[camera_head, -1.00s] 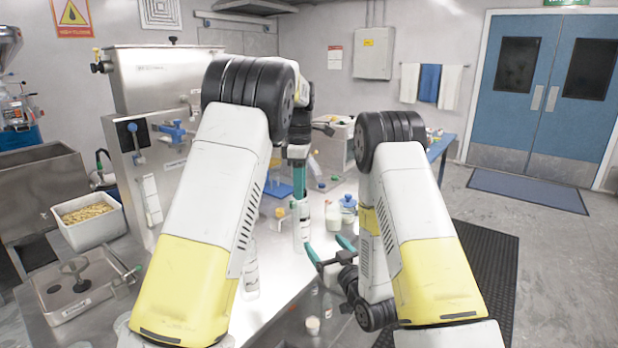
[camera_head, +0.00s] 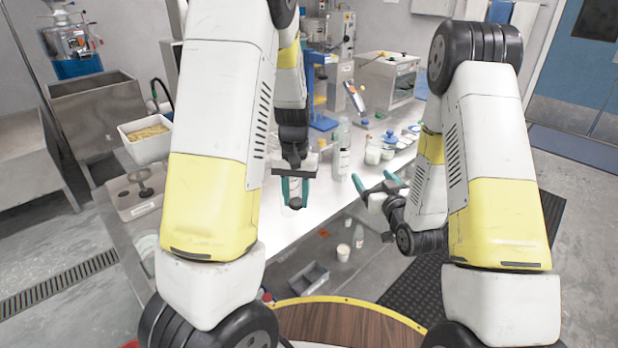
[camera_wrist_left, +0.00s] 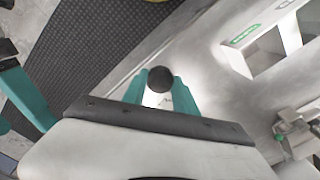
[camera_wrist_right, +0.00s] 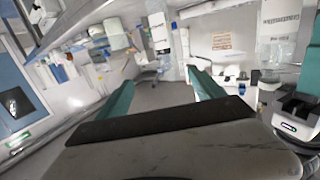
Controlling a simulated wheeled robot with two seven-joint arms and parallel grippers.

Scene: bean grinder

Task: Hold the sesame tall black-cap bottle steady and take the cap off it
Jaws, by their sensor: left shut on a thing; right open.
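The bottle (camera_head: 295,187) is between the teal fingers of my left gripper (camera_head: 295,192), which is shut on it. Its white body shows between the fingers in the head view, with the dark round cap (camera_head: 296,203) at the lower, near end. In the left wrist view the black cap (camera_wrist_left: 160,79) sticks out past the fingertips and hides most of the body. My right gripper (camera_head: 376,184) is open and empty, to the right of the bottle and apart from it. Its fingers point up and left in the head view. The right wrist view shows nothing between its fingers (camera_wrist_right: 160,90).
Another labelled bottle (camera_head: 342,160) stands on the white counter (camera_head: 268,232) behind my grippers. A white jar (camera_head: 373,155) and blue-lidded containers stand farther right. A blue stand (camera_head: 322,122) is behind. A cup (camera_head: 343,252) and grey tray (camera_head: 308,280) lie lower down.

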